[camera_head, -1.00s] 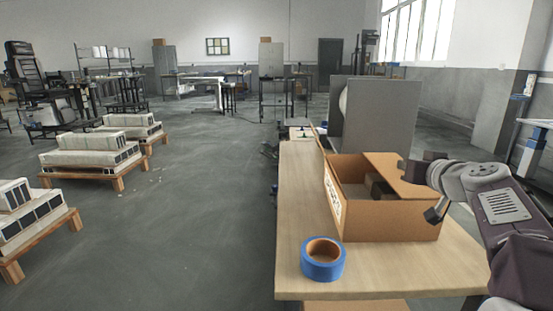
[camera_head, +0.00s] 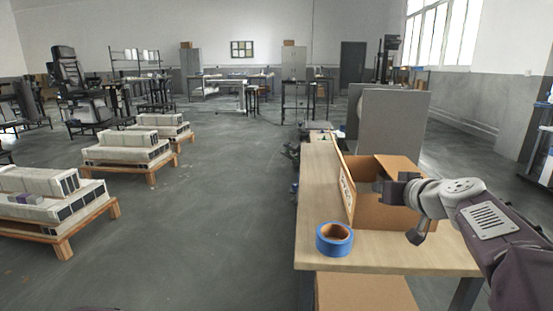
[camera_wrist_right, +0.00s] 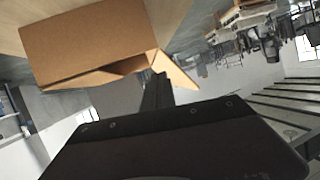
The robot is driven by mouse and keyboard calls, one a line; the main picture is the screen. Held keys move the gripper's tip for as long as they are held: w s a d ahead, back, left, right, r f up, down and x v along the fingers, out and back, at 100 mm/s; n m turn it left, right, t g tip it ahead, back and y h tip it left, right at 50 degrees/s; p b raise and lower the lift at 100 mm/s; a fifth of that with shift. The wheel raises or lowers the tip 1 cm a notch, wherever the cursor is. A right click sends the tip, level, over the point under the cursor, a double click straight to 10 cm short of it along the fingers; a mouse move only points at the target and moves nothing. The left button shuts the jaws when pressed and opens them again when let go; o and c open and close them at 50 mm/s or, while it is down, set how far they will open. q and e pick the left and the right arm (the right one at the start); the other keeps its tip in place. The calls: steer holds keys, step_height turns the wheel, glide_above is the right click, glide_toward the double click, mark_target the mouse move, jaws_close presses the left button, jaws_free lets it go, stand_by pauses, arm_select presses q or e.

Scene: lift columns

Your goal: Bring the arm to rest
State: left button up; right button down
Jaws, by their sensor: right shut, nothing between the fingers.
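My right arm comes in from the right in the head view. Its dark right gripper (camera_head: 393,188) appears in front of the open cardboard box (camera_head: 385,215), covering part of its opening. The gripper is shut and empty. In the right wrist view, the narrow dark fingers (camera_wrist_right: 157,92) lie together, and the box (camera_wrist_right: 95,45) shows behind them with a flap sticking out. I cannot tell the exact gap between gripper and box. My left gripper is not in view.
The box stands on a wooden table (camera_head: 318,190), with a blue tape roll (camera_head: 334,240) near its front edge. A grey panel (camera_head: 393,120) rises behind the box. Pallets with pale blocks (camera_head: 55,233) stand on the left; the floor between is clear.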

steer(key=s+a+f+n+g+y+p, duration=0.1)
steer(key=s+a+f+g+p, duration=0.15)
steer(key=s+a+f, duration=0.35)
steer(key=s+a+f+n+g+p, duration=0.15)
steer(key=a+f+g, duration=0.3)
steer(key=f, duration=0.45)
steer(key=s+d+f+m+g+h+p, duration=0.1)
steer(key=s+f+g, duration=0.2)
steer(key=s+f, duration=0.55)
steer(key=s+d+f+m+g+h+p, duration=0.1)
steer(key=s+f+g+h, duration=0.15)
steer(key=s+f, duration=0.65)
step_height(320, 180, up, 41)
steer(key=s+m+p, duration=0.1)
steer(key=s+p, duration=0.1)
steer(key=p, duration=3.6)
steer(key=shift+s+y, duration=0.35)
steer(key=shift+d, duration=0.1)
